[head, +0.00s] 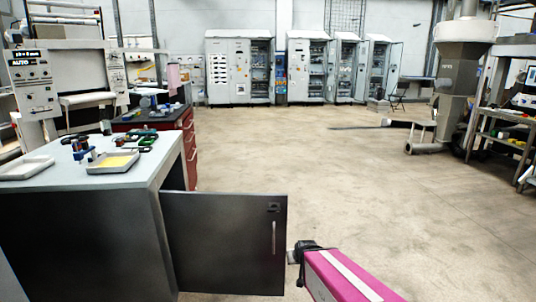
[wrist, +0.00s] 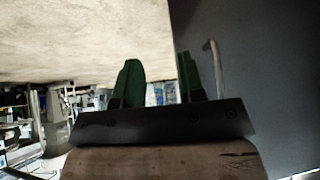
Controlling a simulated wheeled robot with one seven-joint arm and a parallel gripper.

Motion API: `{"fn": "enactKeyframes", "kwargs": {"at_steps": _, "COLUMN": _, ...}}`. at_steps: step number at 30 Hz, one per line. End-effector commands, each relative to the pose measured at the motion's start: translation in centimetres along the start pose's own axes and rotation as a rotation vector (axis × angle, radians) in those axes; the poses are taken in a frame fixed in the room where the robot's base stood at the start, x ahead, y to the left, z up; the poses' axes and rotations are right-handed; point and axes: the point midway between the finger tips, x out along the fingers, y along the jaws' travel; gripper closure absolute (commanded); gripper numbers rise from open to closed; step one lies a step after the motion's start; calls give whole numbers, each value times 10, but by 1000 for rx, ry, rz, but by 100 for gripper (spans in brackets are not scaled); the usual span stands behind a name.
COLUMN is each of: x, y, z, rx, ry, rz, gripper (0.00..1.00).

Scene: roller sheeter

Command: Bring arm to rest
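My gripper (head: 293,257) is low in the head view, just right of the dark cabinet door (head: 225,240), at the end of my pink arm. In the wrist view its two green fingers (wrist: 158,70) stand apart with a gap between them, and nothing shows held there. The door's thin metal handle (head: 274,238) is upright near the door's free edge. It also shows in the wrist view (wrist: 217,68), beside the right finger and outside the gap. I cannot tell whether finger and handle touch. The door stands swung out from the cabinet (head: 105,235).
The cabinet's light top holds a tray with yellow contents (head: 112,162), a pale tray (head: 25,168) and several small tools. A red drawer unit (head: 189,145) stands behind. Open floor (head: 390,190) lies to the right. Grey electrical cabinets (head: 240,68) line the back wall.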

Motion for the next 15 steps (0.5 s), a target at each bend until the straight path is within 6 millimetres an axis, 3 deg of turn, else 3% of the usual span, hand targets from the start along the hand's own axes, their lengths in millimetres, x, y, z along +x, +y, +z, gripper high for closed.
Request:
{"fn": "enactKeyframes", "kwargs": {"at_steps": 6, "x": -28, "y": 34, "z": 16, "rx": 49, "ry": -312, "rz": 33, "gripper": 64}}
{"fn": "enactKeyframes", "kwargs": {"at_steps": 15, "x": -70, "y": 60, "z": 31, "rx": 103, "ry": -596, "rz": 65, "gripper": 64}}
